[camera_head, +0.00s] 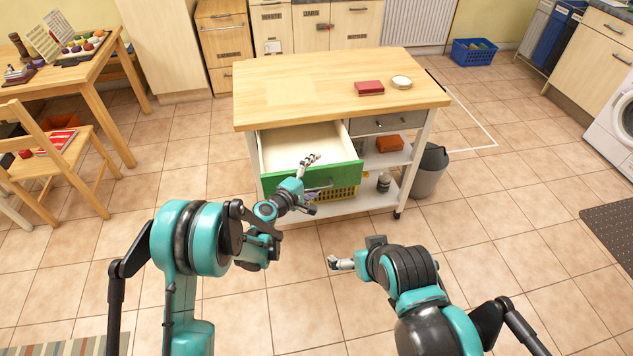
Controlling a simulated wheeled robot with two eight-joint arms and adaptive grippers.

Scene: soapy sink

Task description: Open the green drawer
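The green drawer (334,183) is pulled out from the left side of a wooden-topped kitchen cart (300,86). Its pale inside shows and looks empty. My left gripper (309,163) is at the drawer's green front, with its fingers reaching up over the front's top edge. It covers part of the front. I cannot make out whether its fingers are closed on anything. My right gripper (333,263) is low in front of the cart, over the tiled floor and apart from the drawer. Its fingers are too small to read.
A red box (369,88) and a round tin (401,82) lie on the cart top. A grey drawer (385,122) beside the green one is shut. A yellow basket (345,193) sits on the shelf below. A grey bin (431,172) stands right of the cart. Floor in front is clear.

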